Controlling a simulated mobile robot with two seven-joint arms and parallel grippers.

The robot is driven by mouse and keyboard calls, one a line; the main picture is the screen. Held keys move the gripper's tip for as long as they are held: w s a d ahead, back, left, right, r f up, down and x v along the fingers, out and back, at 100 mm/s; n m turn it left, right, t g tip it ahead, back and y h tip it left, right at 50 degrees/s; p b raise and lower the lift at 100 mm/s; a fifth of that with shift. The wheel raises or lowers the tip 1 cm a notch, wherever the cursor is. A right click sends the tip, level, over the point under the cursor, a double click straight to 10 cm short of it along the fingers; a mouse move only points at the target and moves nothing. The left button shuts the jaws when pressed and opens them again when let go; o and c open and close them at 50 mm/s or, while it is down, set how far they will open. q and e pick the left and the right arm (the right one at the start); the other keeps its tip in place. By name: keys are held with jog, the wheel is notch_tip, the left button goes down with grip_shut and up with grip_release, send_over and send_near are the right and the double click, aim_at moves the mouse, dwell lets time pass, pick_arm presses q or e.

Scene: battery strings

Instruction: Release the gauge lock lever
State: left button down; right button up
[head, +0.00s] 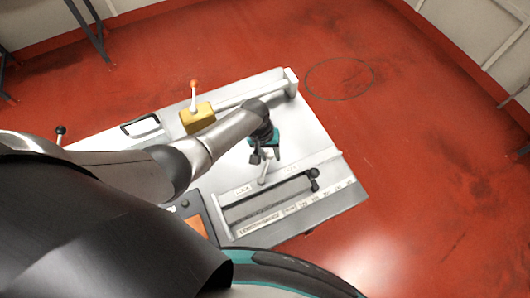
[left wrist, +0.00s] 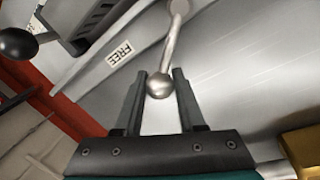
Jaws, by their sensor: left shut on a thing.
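The gauge lock lever (head: 264,173) is a pale metal rod standing on the light machine top, beside the slotted gauge rail. In the left wrist view the lever (left wrist: 174,38) ends in a round metal ball (left wrist: 159,86) between my two fingers. My left gripper (head: 262,157) is shut on this ball end; its fingers also show in the left wrist view (left wrist: 158,92). A label reading FREE (left wrist: 119,52) lies on the strip left of the lever there. My gripper partly hides the lever's top in the head view. My right gripper is not in view.
A yellow block (head: 198,117) with an orange-knobbed lever stands behind my left forearm. A black-knobbed lever (head: 60,130) stands at far left. The red floor (head: 410,130) on the right is clear.

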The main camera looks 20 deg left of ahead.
pick_arm(q)
jog(key=shift+s+d+m, duration=0.15)
jog(key=shift+d+m, duration=0.35)
jog(key=shift+m, duration=0.1)
jog(key=shift+d, duration=0.15)
jog(key=c, duration=0.5)
grip_release()
jog(key=shift+r, duration=0.2)
jog(key=shift+s+a+r+p, duration=0.1)
jog(key=shift+a+r+p, duration=0.55)
jog(key=shift+r, duration=1.75)
jog(key=shift+a+r+p, duration=0.4)
jog(key=shift+r+p, duration=0.5)
jog(key=shift+r, duration=1.55)
jog(key=shift+s+a+r+p, duration=0.1)
jog(key=shift+a+r+p, duration=0.55)
jog(key=shift+r, duration=1.75)
jog(key=shift+d, duration=0.15)
